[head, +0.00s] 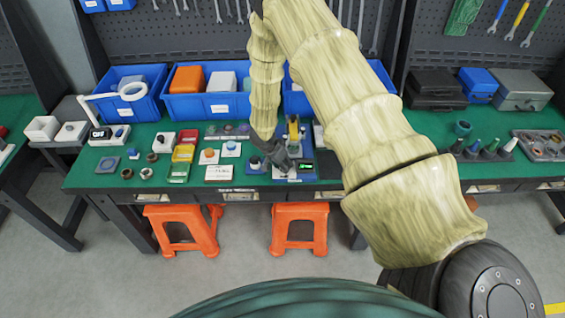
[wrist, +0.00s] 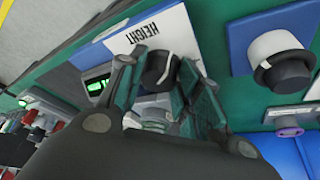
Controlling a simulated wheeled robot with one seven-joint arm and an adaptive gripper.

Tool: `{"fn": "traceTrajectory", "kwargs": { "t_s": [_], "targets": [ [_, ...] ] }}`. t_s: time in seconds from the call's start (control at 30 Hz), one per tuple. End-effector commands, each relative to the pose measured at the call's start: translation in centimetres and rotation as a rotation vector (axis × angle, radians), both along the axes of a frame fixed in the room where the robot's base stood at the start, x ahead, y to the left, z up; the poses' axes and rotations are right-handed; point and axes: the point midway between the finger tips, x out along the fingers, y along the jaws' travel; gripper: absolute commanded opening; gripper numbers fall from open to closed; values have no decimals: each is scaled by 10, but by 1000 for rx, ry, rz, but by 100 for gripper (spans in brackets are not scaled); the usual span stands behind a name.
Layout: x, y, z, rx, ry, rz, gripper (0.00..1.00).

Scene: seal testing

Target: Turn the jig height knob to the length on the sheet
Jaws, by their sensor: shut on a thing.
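My gripper (head: 280,160) reaches down over the bench, and its fingers are shut on a dark round knob. In the wrist view, my gripper (wrist: 161,78) has one finger on each side of the dark height knob (wrist: 160,66), beside a white plate (wrist: 180,32) marked HEIGHT. The jig's small display with green digits (wrist: 97,86) sits beside the knob; it also shows in the head view as a green display (head: 304,166), too small to read. A white card with dark print (head: 219,173) lies left of the jig; its text is unreadable.
A blue block with a black-and-white knob (wrist: 282,66) stands close to my gripper. Blue bins (head: 205,105) line the back of the green bench (head: 90,175). Small parts crowd the bench to the left. Two orange stools (head: 300,212) stand in front.

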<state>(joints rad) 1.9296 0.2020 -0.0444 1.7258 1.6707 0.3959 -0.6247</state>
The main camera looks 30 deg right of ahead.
Motion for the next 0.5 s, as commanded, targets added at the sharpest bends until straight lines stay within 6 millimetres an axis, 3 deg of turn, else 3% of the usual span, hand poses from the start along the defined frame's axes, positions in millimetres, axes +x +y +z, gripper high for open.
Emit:
{"fn": "traceTrajectory", "kwargs": {
  "t_s": [0.5],
  "targets": [
    [1,1,0,1,-1,-66,10]
  ]
}}
